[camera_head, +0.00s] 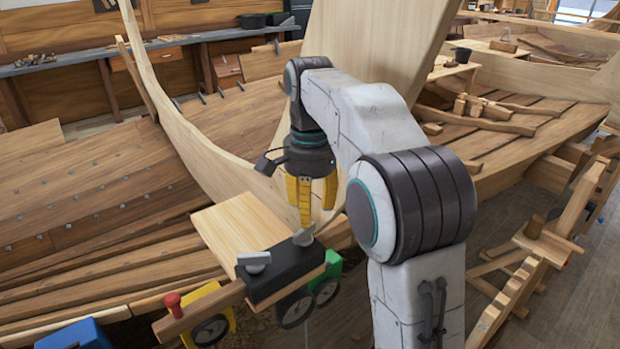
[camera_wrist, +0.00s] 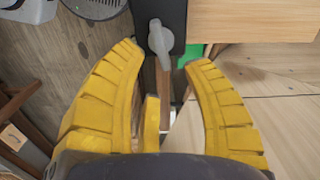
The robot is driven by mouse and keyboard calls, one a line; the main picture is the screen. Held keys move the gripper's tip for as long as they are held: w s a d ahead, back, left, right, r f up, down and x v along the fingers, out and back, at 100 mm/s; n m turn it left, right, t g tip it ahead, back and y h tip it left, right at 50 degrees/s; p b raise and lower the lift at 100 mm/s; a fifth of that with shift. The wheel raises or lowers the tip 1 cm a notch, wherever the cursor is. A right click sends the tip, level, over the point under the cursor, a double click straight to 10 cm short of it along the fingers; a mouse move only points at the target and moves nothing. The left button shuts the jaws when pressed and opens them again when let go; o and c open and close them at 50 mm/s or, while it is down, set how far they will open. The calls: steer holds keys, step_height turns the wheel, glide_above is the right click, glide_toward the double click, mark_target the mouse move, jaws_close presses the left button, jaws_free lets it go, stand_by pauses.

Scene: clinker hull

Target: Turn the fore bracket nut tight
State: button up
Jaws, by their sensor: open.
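A grey wing-shaped nut (camera_head: 304,236) sits on top of a black bracket (camera_head: 288,272) clamped to a pale plank (camera_head: 235,228). A second, similar grey nut (camera_head: 254,262) sits at the bracket's near left end. No label shows which one is the fore nut. My gripper (camera_head: 306,214) has yellow fingers and points down, just above the right-hand nut. In the wrist view the nut (camera_wrist: 161,44) lies just beyond and between the spread fingertips (camera_wrist: 166,58). The fingers are open and empty. I see no contact with the nut.
A green wheeled part (camera_head: 328,278), a yellow wheeled part (camera_head: 208,312) and a red knob (camera_head: 173,300) sit close around the bracket. A tall curved timber (camera_head: 190,140) and a broad pale board (camera_head: 365,45) rise behind my gripper. Hull planks lie to the left.

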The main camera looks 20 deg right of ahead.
step_height(320, 180, up, 7)
steer(key=shift+f, duration=0.2)
stand_by(0.3)
stand_by(0.3)
steer(key=b, duration=0.1)
glide_above(302, 232)
step_height(302, 232, down, 4)
steer(key=shift+s+f, duration=0.1)
steer(key=shift+f, duration=0.5)
steer(key=shift+f+b, duration=0.8)
steer(key=shift+f, duration=2.3)
